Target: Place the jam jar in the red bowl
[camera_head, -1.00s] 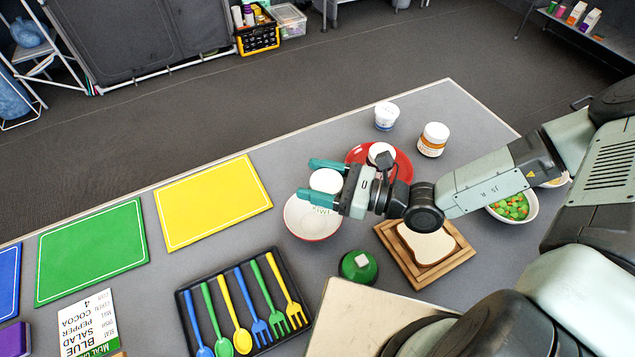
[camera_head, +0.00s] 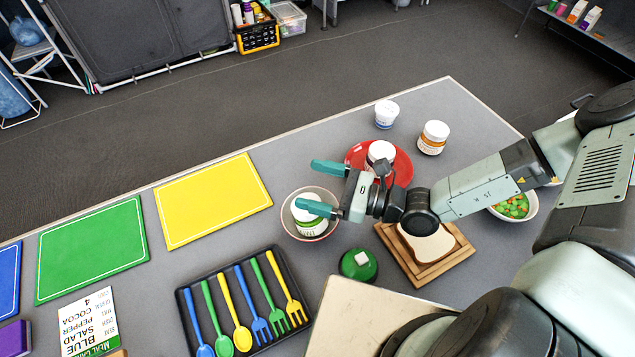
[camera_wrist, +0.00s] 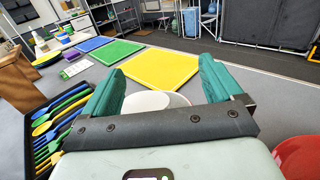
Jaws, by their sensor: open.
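The bowl (camera_head: 310,235), pale inside with a thin red rim, stands on the grey table in the head view. A jar with a white lid and green label (camera_head: 307,226), which I take as the jam jar, sits inside it. My gripper (camera_head: 323,188) is open, fingers pointing left, just above and right of the bowl. The near finger overlaps the jar in this view. In the wrist view the white lid (camera_wrist: 147,103) and part of the bowl rim (camera_wrist: 178,99) show between the open fingers (camera_wrist: 160,82); the rest is hidden by my gripper body.
A red plate (camera_head: 403,167) with a white-lidded jar (camera_head: 380,151) is behind my gripper. A jar with an orange band (camera_head: 433,138), a white cup (camera_head: 386,114), a bread board (camera_head: 460,257), a green item (camera_head: 358,266) and a cutlery tray (camera_head: 222,351) stand around.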

